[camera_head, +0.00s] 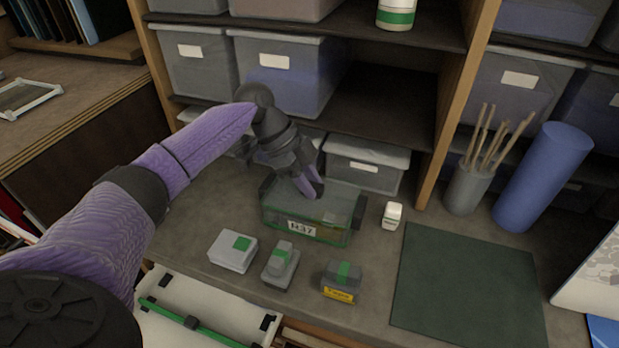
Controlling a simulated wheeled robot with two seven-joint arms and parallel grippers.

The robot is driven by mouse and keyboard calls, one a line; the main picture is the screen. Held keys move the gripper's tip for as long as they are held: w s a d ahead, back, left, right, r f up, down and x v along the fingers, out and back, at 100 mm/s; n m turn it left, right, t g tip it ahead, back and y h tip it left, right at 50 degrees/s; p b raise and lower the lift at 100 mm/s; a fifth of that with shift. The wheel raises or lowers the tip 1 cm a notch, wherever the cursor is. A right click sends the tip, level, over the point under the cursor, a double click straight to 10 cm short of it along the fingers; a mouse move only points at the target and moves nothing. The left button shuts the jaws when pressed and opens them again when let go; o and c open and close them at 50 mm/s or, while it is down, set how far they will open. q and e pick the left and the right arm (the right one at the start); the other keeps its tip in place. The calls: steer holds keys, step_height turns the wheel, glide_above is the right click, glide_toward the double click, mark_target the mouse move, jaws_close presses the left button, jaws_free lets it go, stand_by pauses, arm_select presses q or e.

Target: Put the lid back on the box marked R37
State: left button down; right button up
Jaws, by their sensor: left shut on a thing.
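The box marked R37 (306,228) stands on the grey worktop, a green-tinted see-through box with a white label on its front and dark pieces at both ends. My left gripper (311,192) reaches down over the box's top from behind the left side. Its fingers are shut on the clear lid (338,197), which is at the box's top; its edges are hard to tell from the box. I cannot tell whether the lid is fully seated. The gripper hides part of the top. My right gripper is not in view.
A white box (232,251), a grey box (280,263) and a yellow-labelled box (342,281) stand in front. A small white bottle (392,216) is close on the right. A green mat (468,285) lies clear farther right. Shelves with grey bins (365,165) rise behind.

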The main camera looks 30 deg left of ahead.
arm_select(q)
steer(key=shift+f, duration=0.5)
stand_by(0.9)
stand_by(0.5)
jaws_free()
step_height(320, 180, up, 5)
steer(key=p, duration=0.5)
steer(key=shift+r, duration=0.15)
steer(key=shift+r+p, duration=0.9)
steer(key=shift+p, duration=0.25)
steer(key=shift+f, duration=0.1)
